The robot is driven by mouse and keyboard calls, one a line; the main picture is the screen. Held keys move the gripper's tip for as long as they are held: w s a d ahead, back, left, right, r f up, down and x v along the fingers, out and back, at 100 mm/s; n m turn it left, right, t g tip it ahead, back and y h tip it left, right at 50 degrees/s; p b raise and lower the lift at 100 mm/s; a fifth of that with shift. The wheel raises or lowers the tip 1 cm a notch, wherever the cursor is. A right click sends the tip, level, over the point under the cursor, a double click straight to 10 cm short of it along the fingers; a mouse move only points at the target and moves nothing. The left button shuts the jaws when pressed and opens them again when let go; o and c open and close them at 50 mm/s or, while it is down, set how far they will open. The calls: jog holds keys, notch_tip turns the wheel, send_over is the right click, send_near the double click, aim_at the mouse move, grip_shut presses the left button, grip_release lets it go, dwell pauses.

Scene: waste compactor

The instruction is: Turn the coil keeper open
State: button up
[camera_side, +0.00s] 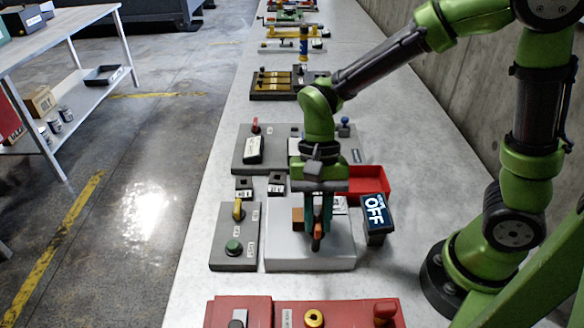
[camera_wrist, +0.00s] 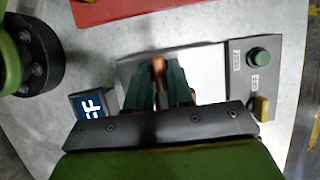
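A pale grey plate (camera_side: 285,248) lies on the bench under my gripper (camera_side: 317,232). A narrow copper-orange handle (camera_side: 317,243) stands over it, and I take this to be the coil keeper. In the wrist view the handle (camera_wrist: 158,70) fills the narrow gap between my dark green fingertips (camera_wrist: 159,88). My gripper appears shut on it, with a finger at each side. The handle's foot and pivot are hidden. A brown block (camera_side: 298,217) stands just left of my fingers in the side view.
A display reading OFF (camera_side: 374,212) stands right of the plate. A grey panel with a green button (camera_side: 234,245) and yellow switch (camera_side: 238,210) lies left. A red tray (camera_side: 370,180) is behind; a red panel (camera_side: 262,302) is in front.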

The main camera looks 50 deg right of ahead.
grip_shut()
jog(key=shift+m, duration=0.4)
jog(key=m+t, duration=0.1)
jog(key=m, duration=0.1)
jog(key=shift+d+m+y, duration=0.1)
jog(key=shift+m+y, duration=0.3)
jog(key=m+t, duration=0.1)
jog(key=m, duration=0.3)
jog(key=shift+s+m+t+y, duration=0.2)
jog(key=shift+m+t+y, duration=0.1)
jog(key=shift+t, duration=0.1)
jog(key=m+t, duration=0.1)
jog(key=m, duration=0.1)
jog(key=m+t, duration=0.1)
jog(key=m, duration=0.2)
jog(key=shift+s, duration=0.2)
jog(key=shift+f+m+t+h, duration=0.1)
jog(key=shift+m+t+h, duration=0.25)
jog(key=shift+m, duration=0.8)
jog(key=shift+m+t+h, duration=0.35)
jog(key=shift+m, duration=0.8)
